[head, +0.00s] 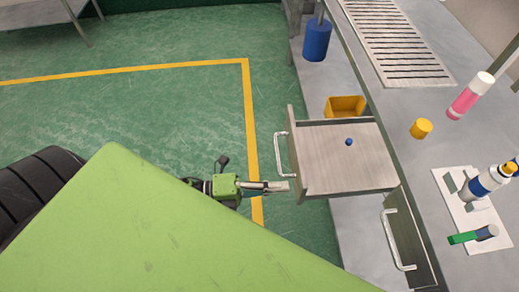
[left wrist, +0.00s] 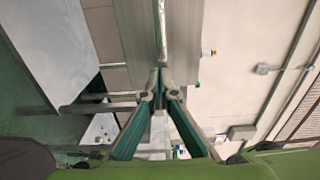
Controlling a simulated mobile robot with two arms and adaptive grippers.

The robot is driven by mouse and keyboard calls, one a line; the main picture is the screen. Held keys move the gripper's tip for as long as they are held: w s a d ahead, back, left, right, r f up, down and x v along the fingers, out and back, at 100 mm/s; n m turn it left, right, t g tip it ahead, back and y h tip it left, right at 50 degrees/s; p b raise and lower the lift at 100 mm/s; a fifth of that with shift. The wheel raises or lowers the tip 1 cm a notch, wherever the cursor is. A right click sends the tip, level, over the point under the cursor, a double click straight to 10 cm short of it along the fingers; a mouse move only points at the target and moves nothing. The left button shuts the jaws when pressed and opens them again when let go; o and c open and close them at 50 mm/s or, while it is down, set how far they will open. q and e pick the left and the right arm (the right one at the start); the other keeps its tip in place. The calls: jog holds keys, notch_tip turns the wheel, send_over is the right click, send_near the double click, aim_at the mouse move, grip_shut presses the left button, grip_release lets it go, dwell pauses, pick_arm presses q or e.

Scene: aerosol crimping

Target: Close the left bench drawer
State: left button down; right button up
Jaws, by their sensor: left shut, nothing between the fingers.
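The left bench drawer (head: 335,172) is pulled out of the bench in the head view. It is a grey metal tray with a small blue piece (head: 348,142) inside. Its white bar handle (head: 279,156) is on the front panel, facing left. My left gripper (head: 282,186) is shut and empty, with its tips close to the lower end of the drawer front. In the left wrist view, the shut fingertips (left wrist: 158,76) point at a grey panel (left wrist: 130,30) with a bright bar (left wrist: 162,25). I cannot tell whether they touch. My right gripper is not in view.
A second drawer front with a handle (head: 397,240) sits nearer on the bench. The benchtop (head: 400,90) holds a pink bottle (head: 466,100), a yellow cylinder (head: 421,128) and a white tray (head: 468,212). A yellow bin (head: 345,105) and blue can (head: 317,40) stand beyond the drawer.

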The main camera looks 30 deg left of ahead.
aim_at(371, 184)
pick_arm(q)
jog(key=shift+x, duration=0.95)
jog(key=shift+w+d, duration=0.15)
jog(key=shift+d, duration=0.15)
jog(key=b+x, duration=0.3)
jog(key=x, duration=2)
jog(key=shift+w+d+f, duration=0.1)
jog(key=shift+w+d, duration=0.1)
jog(key=shift+w, duration=0.05)
jog(key=shift+w+d, duration=0.15)
jog(key=shift+d, duration=0.05)
jog(key=shift+d+r, duration=0.1)
jog(key=shift+r, duration=0.1)
